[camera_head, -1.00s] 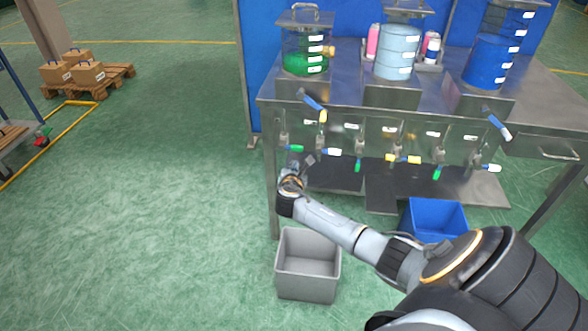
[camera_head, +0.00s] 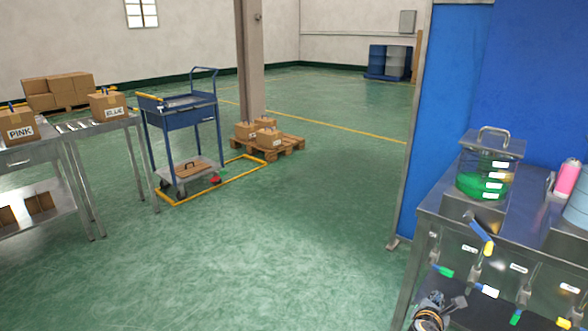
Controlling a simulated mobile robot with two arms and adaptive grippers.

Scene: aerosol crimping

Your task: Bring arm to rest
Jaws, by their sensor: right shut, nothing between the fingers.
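My right gripper (camera_head: 456,303) shows at the bottom right of the head view, in front of the steel workbench (camera_head: 428,212). It is small and partly cut off with the wrist at the lower frame edge. It is shut and holds nothing. It appears close to the bench's hanging valves, but I cannot tell the exact gap. My left gripper is out of view.
A jar of green liquid (camera_head: 484,180) and a pink bottle (camera_head: 567,176) stand on the bench. A blue panel (camera_head: 450,110) rises behind it. A blue cart (camera_head: 185,117), a pallet with boxes (camera_head: 290,146) and a table with labelled boxes (camera_head: 105,125) stand left. The middle floor is clear.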

